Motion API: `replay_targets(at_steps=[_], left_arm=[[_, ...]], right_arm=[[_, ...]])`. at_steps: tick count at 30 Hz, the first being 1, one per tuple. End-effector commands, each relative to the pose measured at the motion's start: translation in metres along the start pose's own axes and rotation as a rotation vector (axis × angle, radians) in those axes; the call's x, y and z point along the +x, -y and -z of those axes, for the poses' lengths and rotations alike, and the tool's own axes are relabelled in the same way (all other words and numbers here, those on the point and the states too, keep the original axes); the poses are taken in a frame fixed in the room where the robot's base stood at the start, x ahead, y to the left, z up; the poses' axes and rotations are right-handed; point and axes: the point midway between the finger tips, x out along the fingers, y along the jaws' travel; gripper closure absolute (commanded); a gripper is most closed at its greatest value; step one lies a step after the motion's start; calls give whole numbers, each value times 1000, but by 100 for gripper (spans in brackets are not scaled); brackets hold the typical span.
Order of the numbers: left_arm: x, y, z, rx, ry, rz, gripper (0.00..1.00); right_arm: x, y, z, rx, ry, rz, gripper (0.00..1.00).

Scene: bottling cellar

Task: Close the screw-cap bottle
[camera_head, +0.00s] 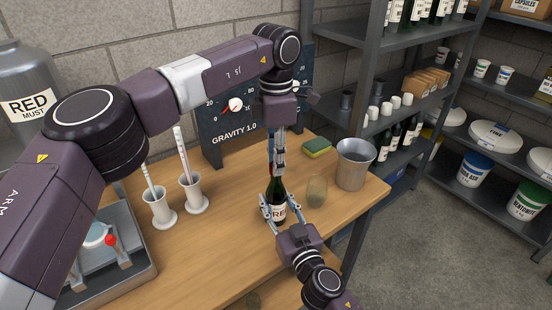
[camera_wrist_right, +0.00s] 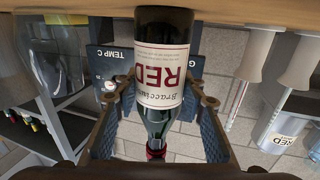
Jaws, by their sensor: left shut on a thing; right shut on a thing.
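A dark green bottle (camera_head: 279,194) with a cream RED label stands upright on the wooden table (camera_head: 232,248). My right gripper (camera_head: 274,207) is shut around its body from the front. In the right wrist view the bottle (camera_wrist_right: 165,68) appears upside down between the right gripper's fingers (camera_wrist_right: 162,98), and a red band or cap (camera_wrist_right: 155,149) shows at its neck end. My left gripper (camera_head: 277,166) points down from above and is shut at the bottle's top. Its fingers mostly hide the cap and mouth, so how the cap sits on the thread cannot be told.
A clear glass (camera_head: 317,190) stands just right of the bottle, with a metal bucket (camera_head: 355,164) beyond. A sponge (camera_head: 316,147) lies behind. A gauge board (camera_head: 236,125) and two white cylinders (camera_head: 160,208) are left. Shelving (camera_head: 400,120) stands beyond the table's right edge.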

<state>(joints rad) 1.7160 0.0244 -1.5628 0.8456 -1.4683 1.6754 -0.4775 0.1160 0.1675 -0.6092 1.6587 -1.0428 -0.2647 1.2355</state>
Motion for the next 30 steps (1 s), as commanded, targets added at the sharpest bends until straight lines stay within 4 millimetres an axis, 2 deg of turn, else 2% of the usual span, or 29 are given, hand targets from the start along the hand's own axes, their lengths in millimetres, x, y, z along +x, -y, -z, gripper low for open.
replay_targets(at_steps=[30], left_arm=[[1,-1,0,1843,-2,-2,85]], right_arm=[[0,0,-1,-1,1,1,100]])
